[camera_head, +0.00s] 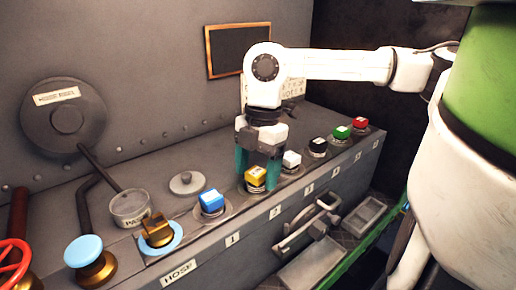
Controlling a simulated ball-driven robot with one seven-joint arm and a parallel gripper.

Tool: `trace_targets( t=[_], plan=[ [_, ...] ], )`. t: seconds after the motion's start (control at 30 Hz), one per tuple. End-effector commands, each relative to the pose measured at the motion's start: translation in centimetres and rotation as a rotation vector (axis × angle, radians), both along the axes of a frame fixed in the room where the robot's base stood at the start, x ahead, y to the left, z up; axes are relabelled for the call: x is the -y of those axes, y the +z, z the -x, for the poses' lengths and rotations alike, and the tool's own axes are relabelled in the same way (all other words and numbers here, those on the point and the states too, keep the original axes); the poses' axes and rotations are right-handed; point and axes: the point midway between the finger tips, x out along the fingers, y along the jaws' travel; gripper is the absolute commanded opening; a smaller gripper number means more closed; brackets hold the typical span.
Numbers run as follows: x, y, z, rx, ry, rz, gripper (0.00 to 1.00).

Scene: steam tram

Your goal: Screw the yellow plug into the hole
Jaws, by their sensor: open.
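The yellow plug (255,180) stands upright at a round seat above the label 2 on the sloping grey bench (170,215). My gripper (257,174) points down over it, with one teal finger on each side of the plug. The fingers are open, and I cannot tell whether either touches it. The plug hides the hole under it, so I cannot see how deep it sits.
A blue plug (211,202) stands to the left; white (291,160), black (318,147), green (341,132) and red (360,124) plugs run to the right. A brass fitting (157,230), a blue-topped knob (86,255) and a glass dish (130,206) stand at the left.

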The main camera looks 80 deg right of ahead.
Motion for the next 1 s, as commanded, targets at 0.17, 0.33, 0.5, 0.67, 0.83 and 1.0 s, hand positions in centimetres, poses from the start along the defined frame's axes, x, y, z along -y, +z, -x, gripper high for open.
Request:
trace_targets(
  t=[0.17,0.33,0.5,0.67,0.83,1.0],
  plan=[
    [-0.15,-0.75,-0.07,0.001,0.001,-0.001,0.74],
    [-0.14,-0.85,-0.07,0.000,0.001,0.000,0.74],
    [-0.13,-0.83,-0.06,0.000,0.001,0.000,0.66],
    [-0.13,-0.82,-0.06,0.000,0.001,0.000,0.50],
    [-0.13,-0.81,-0.06,0.000,0.001,0.000,0.34],
    [-0.13,-0.81,-0.06,0.000,0.001,0.000,0.18]
  ],
)
